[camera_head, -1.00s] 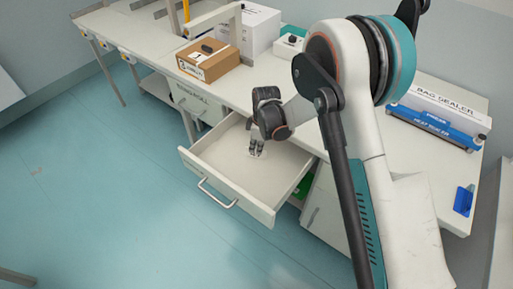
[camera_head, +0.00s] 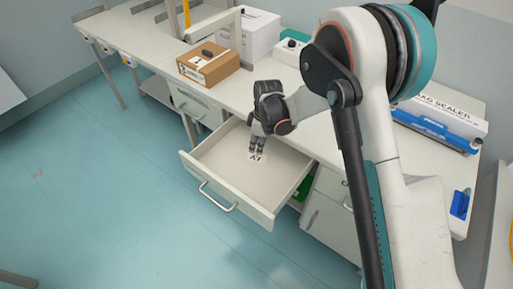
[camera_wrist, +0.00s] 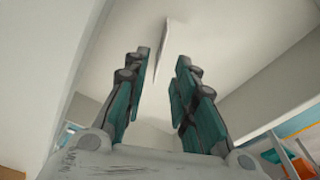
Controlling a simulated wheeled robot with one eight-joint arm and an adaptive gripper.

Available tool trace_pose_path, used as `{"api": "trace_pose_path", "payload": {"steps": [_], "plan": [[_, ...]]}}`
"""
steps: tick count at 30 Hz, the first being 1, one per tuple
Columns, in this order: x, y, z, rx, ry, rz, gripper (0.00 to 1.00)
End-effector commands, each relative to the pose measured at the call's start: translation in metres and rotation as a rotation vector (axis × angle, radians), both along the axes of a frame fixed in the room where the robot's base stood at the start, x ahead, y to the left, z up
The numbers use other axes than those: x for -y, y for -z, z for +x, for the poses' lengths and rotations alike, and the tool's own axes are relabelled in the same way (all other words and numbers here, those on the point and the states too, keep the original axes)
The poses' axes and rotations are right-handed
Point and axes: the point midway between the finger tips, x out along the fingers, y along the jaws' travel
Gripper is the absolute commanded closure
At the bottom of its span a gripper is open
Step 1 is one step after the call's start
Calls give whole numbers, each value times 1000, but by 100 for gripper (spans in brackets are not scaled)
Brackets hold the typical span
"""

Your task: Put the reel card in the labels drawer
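The labels drawer (camera_head: 222,163) is pulled out of the bench, with its bar handle facing front. The reel card (camera_head: 257,159), a small white card with dark marking, is inside the drawer just below my fingertips. In the wrist view the card (camera_wrist: 162,48) shows as a thin pale sliver beyond the fingertips. My gripper (camera_head: 257,148) points down into the drawer. In the wrist view its two fingers stand apart with an empty gap between them. The drawer looks otherwise empty.
A brown box (camera_head: 208,64) and a white carton (camera_head: 250,33) stand on the bench (camera_head: 160,42) behind the drawer. A closed drawer (camera_head: 193,107) is to the left. A blue and white bag sealer (camera_head: 438,128) lies to the right. The floor in front is clear.

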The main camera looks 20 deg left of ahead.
Motion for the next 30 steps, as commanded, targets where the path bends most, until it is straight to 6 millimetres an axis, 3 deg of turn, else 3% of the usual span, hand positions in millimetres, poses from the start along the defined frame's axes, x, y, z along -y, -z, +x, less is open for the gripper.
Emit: {"api": "trace_pose_path", "payload": {"steps": [1,3,9,15,26,30], "plan": [[2,-16,0,0,0,0,75],[3,-30,0,0,1,0,75],[7,-61,0,0,0,0,75],[9,-74,0,0,0,0,75],[10,-76,0,1,4,0,75],[25,-96,5,6,80,5,75]]}}
